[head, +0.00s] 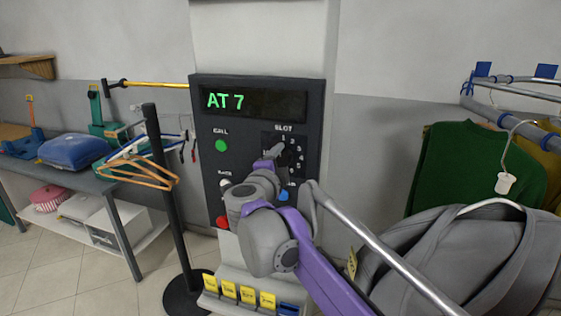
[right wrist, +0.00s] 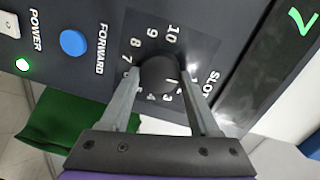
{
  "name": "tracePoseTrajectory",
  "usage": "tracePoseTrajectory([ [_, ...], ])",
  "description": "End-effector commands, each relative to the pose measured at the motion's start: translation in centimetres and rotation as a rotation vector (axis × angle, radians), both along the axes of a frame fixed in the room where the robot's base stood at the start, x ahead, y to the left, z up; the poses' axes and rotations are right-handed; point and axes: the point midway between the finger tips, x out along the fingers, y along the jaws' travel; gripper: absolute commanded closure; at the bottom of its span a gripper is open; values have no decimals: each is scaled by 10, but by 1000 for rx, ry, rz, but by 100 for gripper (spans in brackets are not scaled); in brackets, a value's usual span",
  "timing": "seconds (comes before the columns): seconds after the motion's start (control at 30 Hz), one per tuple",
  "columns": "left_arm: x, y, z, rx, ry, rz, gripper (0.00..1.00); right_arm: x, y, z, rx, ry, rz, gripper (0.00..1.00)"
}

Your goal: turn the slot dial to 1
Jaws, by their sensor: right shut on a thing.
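The slot dial (right wrist: 157,74) is a round dark knob on the black control panel (head: 199,118), inside a ring of white numbers. In the right wrist view, the fingers of my right gripper (right wrist: 160,80) stand on either side of the knob, shut on it. A short light mark shows on the knob's lower right, but I cannot tell surely which number it points to. In the head view my right gripper (head: 275,152) reaches the dial and mostly hides it. The panel's display (head: 255,101) reads "AT 7" in green. My left gripper is not in view.
A green call button (head: 221,146), a red button (head: 222,222) and a blue forward button (right wrist: 74,43) are on the panel. A black post (head: 165,190) stands left of it. Clothes (head: 470,165) hang on a rail at the right. A table (head: 90,180) stands left.

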Motion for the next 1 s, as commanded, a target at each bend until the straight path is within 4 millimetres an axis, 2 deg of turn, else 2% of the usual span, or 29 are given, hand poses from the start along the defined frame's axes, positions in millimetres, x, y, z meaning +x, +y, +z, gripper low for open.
tracePoseTrajectory([
  [0.17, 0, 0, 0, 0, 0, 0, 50, 0, 0, 0, -2, 1, 0, 93],
  [0.2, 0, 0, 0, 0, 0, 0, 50, 0, 0, 0, -2, 1, 0, 34],
  [0.33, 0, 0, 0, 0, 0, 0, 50, 0, 0, 0, -1, 0, 0, 11],
  [0.37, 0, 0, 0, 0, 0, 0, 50, 0, 0, 0, -1, 0, 0, 8],
  [0.63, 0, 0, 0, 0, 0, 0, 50, -1, 0, 0, 0, 0, 0, 8],
  [0.73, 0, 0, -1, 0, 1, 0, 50, -6, 2, 0, 0, 0, 1, 8],
  [0.87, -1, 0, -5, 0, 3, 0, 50, -25, 8, 1, 0, 1, 3, 8],
  [1.0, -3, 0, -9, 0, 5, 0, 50, -54, 15, 3, 1, 1, 4, 8],
])
